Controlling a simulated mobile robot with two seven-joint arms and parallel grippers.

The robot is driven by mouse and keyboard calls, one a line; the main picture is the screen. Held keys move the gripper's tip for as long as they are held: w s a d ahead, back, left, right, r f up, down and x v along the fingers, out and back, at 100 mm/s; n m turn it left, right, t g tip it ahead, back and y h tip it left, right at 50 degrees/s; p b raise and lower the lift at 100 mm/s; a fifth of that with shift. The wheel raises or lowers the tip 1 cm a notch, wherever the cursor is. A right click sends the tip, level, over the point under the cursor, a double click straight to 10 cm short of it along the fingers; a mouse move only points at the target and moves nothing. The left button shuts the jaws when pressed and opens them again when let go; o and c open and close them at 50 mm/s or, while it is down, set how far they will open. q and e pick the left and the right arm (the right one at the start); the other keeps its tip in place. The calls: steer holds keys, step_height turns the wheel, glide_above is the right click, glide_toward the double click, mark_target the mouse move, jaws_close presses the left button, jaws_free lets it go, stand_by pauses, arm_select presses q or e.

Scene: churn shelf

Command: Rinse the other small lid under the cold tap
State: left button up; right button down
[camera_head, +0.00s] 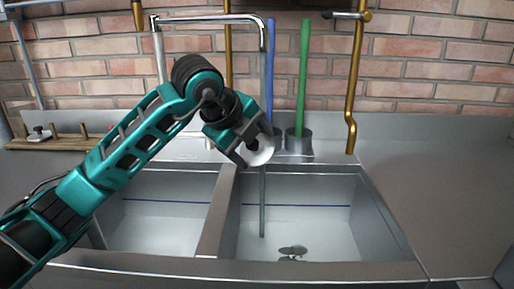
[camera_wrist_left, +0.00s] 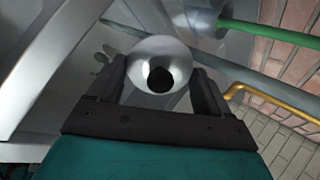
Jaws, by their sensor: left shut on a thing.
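My left gripper (camera_head: 252,150) is shut on a small round lid (camera_head: 262,153), pale and shiny, held tilted above the right basin's back edge. The wrist view shows the lid (camera_wrist_left: 152,50) with its black knob (camera_wrist_left: 160,79) between the two fingers (camera_wrist_left: 160,90). The chrome tap (camera_head: 210,18) arches over from the left, its spout above the lid. A thin grey vertical column (camera_head: 262,205), which looks like running water, shows below the lid down into the right basin. Whether it strikes the lid or passes behind it I cannot tell. My right gripper is not in view.
The right basin (camera_head: 330,215) has a dark drain (camera_head: 292,251); a divider (camera_head: 217,215) separates it from the left basin (camera_head: 165,215). Blue (camera_head: 270,75) and green (camera_head: 304,75) handles stand behind in grey cups. Another small lid (camera_head: 39,134) is at the wooden rack (camera_head: 60,143). The right counter is clear.

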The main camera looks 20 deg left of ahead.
arm_select(q)
steer(key=s+d+r+p, duration=0.2)
steer(key=s+r, duration=0.2)
steer(key=s, duration=0.3)
steer(key=shift+s, duration=0.3)
stand_by(0.9)
